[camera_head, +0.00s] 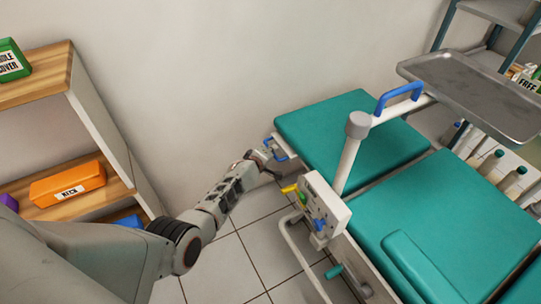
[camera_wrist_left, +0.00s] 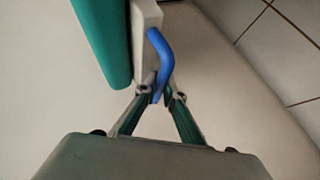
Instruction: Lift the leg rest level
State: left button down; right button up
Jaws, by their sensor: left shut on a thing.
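The leg rest (camera_head: 345,130) is a teal pad at the far end of the dental chair, beside the teal seat (camera_head: 440,215). A small blue handle (camera_head: 281,147) sticks out from its left side. My left gripper (camera_head: 268,157) reaches in from the left and is shut on this handle. In the left wrist view the fingers (camera_wrist_left: 163,97) close around the lower end of the bent blue handle (camera_wrist_left: 161,58), beside the teal pad edge (camera_wrist_left: 105,42). The pad's exact tilt is hard to tell. My right gripper is not in view.
A white control box (camera_head: 325,205) with yellow, green and blue parts sits near my left forearm. A post with a blue-handled arm (camera_head: 400,95) carries a metal tray (camera_head: 475,88) over the chair. A wooden shelf (camera_head: 75,198) stands at left. Tiled floor lies between.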

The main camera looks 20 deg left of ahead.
pick_arm(q)
jog(key=shift+w+a+r, duration=0.15)
jog(key=shift+w+r, duration=0.05)
jog(key=shift+r, duration=0.2)
jog(key=c, duration=2.4)
grip_release()
jog(key=shift+r, duration=0.15)
jog(key=shift+s, duration=0.1)
jog(key=shift+s, duration=0.2)
jog(key=s, duration=0.9)
jog(key=s+r, duration=0.1)
jog(key=s, duration=0.4)
jog(key=shift+s, duration=0.2)
